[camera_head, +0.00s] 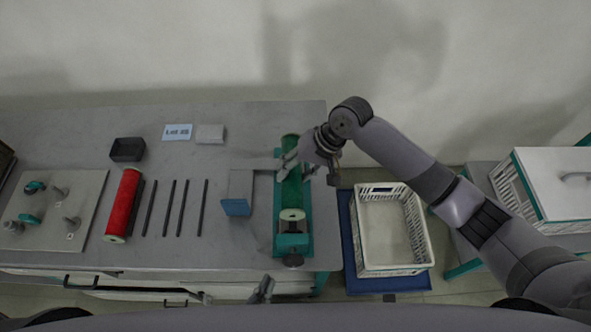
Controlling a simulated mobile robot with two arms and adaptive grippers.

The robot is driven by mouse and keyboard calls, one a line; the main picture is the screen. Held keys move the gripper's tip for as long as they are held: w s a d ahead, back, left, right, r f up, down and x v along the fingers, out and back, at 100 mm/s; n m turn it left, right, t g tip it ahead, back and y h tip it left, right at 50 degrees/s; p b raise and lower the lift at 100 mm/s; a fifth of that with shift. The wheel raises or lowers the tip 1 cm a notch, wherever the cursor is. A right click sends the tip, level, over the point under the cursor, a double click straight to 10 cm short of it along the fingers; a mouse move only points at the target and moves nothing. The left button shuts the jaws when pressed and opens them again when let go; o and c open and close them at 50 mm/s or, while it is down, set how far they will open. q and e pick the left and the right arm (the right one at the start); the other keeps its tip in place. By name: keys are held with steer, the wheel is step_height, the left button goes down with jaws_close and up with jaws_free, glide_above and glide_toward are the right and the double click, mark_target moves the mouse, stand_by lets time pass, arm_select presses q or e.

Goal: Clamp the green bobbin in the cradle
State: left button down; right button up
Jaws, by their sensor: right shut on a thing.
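The green bobbin (291,190) lies lengthwise in the teal cradle (280,244), with its pale end toward me. A dark knob (292,260) sits at the cradle's near end. My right gripper (286,165) reaches in from the right over the bobbin's far half and is shut on it; its fingers and wrist hide part of the bobbin. A grey bracket (240,183) with a blue block (236,207) stands just left of the cradle. My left gripper (263,289) is low at the table's front edge, apart from the bobbin; its finger opening is unclear.
A red bobbin (123,203) and several dark rods (168,208) lie to the left, beside a plate with pegs (87,222). A black box (127,149) and a label card (177,132) are behind. A white basket (388,270) stands right of the table (235,117).

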mark_target(234, 206)
arm_select(q)
steer(key=w+a+r+t+y, duration=0.1)
steer(key=w+a, duration=0.1)
steer(key=w, duration=0.1)
steer(key=w+a+r+t+y, duration=0.1)
steer(key=w+a+r+y, duration=0.1)
steer(key=w+a, duration=0.1)
steer(key=w+a+r+t+y, duration=0.1)
steer(key=w+a, duration=0.2)
steer(key=shift+a+r+n+y, duration=0.25)
steer(key=shift+r+n+y, duration=0.15)
steer(key=shift+r+x, duration=0.25)
steer(key=shift+x, duration=0.8)
steer(key=shift+r+x, duration=0.2)
steer(key=shift+x, duration=0.85)
steer(key=shift+r+x, duration=0.25)
steer(key=shift+x, duration=0.8)
steer(key=shift+w, duration=0.35)
steer(key=shift+w+r, duration=0.1)
steer(key=shift+w, duration=2.6)
arm_select(e)
steer(key=shift+f, duration=2.95)
steer(key=shift+f, duration=0.2)
